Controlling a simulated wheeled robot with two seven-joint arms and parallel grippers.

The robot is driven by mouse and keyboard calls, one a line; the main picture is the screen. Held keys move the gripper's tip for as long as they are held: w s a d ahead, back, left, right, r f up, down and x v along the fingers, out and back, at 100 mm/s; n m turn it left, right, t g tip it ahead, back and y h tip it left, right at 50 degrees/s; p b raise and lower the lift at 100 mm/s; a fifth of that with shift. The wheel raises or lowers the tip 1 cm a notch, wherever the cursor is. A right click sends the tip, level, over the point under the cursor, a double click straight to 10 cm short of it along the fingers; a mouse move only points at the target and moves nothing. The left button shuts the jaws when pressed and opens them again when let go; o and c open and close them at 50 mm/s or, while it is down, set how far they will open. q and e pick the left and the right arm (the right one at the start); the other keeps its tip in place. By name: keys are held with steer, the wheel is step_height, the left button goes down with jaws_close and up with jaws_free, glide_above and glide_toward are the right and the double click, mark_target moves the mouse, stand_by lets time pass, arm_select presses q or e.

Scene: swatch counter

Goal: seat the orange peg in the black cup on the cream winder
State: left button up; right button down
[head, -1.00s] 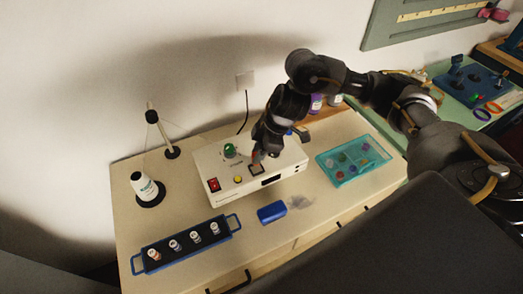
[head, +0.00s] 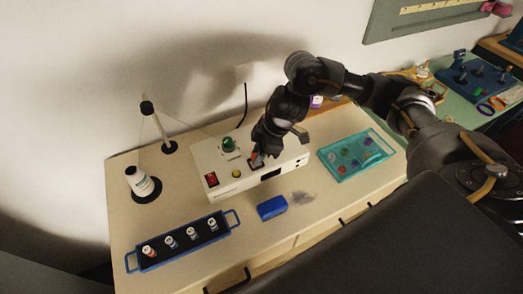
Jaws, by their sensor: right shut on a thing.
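The cream winder (head: 232,186) sits on the counter, with a red switch, a yellow button and a green knob on top. The black cup (head: 254,166) is a small dark square on its top, right of the yellow button. My right gripper (head: 256,155) is over the cup, pointing down and shut on the orange peg (head: 253,156). Only a small reddish-orange bit of the peg shows. The peg's lower end is at the cup; I cannot tell how deep it sits. My left gripper is not in view.
A teal tray (head: 336,172) with several coloured pieces lies right of the winder. A blue block (head: 272,208) lies in front. A blue-framed rack (head: 187,259) of several small vials is front left. A thread cone (head: 140,182) and a stand (head: 157,126) are at left.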

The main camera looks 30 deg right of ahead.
stand_by(0.3)
steer(key=c, duration=1.2)
jaws_free()
steer(key=v, duration=1.1)
steer(key=shift+f, duration=0.1)
